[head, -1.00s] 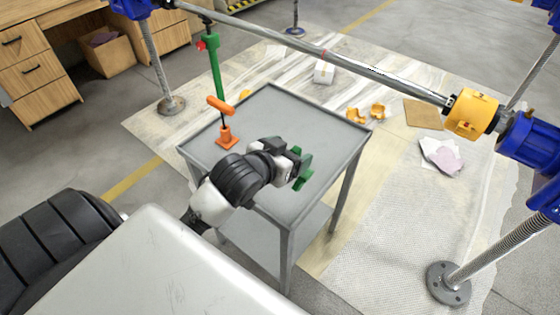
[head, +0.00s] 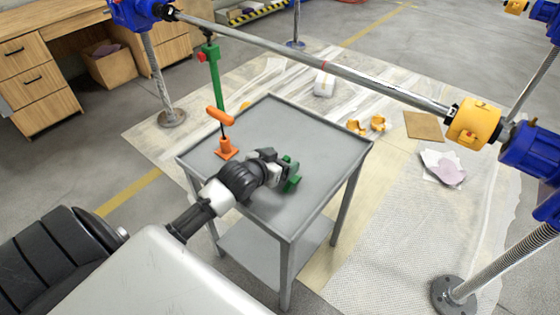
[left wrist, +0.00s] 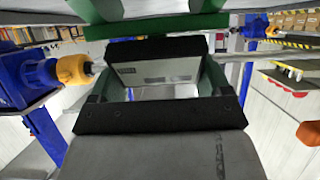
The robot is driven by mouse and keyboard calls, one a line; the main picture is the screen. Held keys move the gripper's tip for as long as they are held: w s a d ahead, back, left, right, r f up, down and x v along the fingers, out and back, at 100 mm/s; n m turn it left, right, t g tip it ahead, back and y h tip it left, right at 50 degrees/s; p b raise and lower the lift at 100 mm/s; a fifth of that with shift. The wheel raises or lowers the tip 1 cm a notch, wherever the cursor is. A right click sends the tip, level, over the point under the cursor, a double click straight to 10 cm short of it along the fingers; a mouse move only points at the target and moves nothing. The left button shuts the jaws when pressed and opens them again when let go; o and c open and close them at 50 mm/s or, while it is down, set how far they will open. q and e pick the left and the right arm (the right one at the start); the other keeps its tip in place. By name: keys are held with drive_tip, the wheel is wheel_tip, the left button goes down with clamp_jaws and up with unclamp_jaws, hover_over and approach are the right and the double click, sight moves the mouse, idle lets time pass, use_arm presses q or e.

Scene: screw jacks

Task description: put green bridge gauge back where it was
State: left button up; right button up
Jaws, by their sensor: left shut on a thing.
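The green bridge gauge (head: 292,180) is in my left gripper (head: 283,164), over the front right part of the grey table. The gripper hides part of it, and I cannot tell if the gauge touches the tabletop. In the left wrist view, the gauge (left wrist: 155,27) shows as a green bar with two legs across the top, at the dark tips of my left gripper (left wrist: 155,45). My right gripper is not in view.
The grey table (head: 325,146) has a raised rim. An orange stand with an orange handle (head: 227,150) is at its left side. A green post (head: 215,75) rises behind the table, below a long metal shaft (head: 320,65). The tabletop's right part is clear.

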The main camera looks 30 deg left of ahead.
use_arm(q)
drive_tip(key=o, duration=1.2)
drive_tip(key=shift+c, duration=0.2)
drive_tip(key=shift+s+r, duration=0.15)
drive_tip(key=shift+s, duration=0.05)
drive_tip(key=p+v, duration=0.1)
drive_tip(key=v, duration=1)
drive_tip(key=shift+s+r, duration=0.15)
drive_tip(key=shift+s, duration=0.15)
